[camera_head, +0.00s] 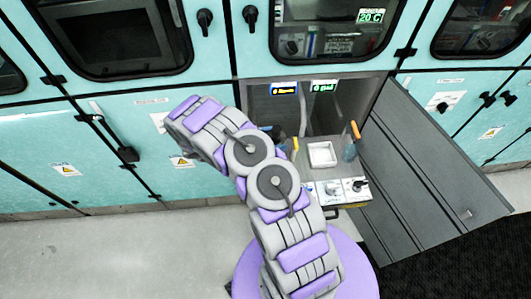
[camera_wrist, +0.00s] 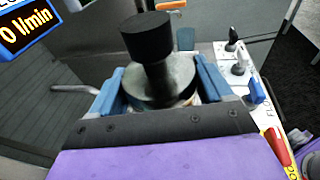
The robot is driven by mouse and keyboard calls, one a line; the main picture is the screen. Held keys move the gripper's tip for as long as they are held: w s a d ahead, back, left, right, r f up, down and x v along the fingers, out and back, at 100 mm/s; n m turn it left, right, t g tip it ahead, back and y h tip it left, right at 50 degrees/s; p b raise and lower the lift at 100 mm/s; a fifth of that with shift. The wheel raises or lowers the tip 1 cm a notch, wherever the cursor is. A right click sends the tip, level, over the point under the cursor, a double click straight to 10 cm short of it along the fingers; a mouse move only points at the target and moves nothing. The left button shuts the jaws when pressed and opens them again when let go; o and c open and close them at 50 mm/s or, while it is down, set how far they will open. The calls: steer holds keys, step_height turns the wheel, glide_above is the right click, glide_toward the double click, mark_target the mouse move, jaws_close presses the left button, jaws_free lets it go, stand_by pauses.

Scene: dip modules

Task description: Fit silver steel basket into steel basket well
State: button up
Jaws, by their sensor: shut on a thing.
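In the wrist view my gripper (camera_wrist: 158,88) has its blue fingers on both sides of a round silver-grey piece with a black knob on top, which I take as the silver steel basket (camera_wrist: 160,82). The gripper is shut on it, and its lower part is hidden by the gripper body. In the head view my arm hides most of the gripper and the held piece. I cannot clearly make out the steel basket well; it may be behind the arm or out of view.
An open grey bay holds a worktop with a white square tray (camera_head: 322,154) and an orange-topped blue item (camera_head: 351,148). A control panel with knobs (camera_head: 345,190) is at its front. An open grey door (camera_head: 425,180) stands at right.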

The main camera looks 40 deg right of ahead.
steer(key=shift+w+f, duration=0.1)
steer(key=shift+w, duration=0.25)
steer(key=shift+f, duration=0.25)
step_height(320, 180, down, 5)
steer(key=shift+a+r+b, duration=0.1)
steer(key=shift+a+b, duration=0.05)
steer(key=shift+b, duration=0.45)
steer(key=shift+f+b, duration=0.4)
steer(key=shift+f, duration=1.8)
steer(key=shift+s, duration=0.1)
steer(key=o, duration=1.2)
steer(key=p+v, duration=0.2)
steer(key=v, duration=1)
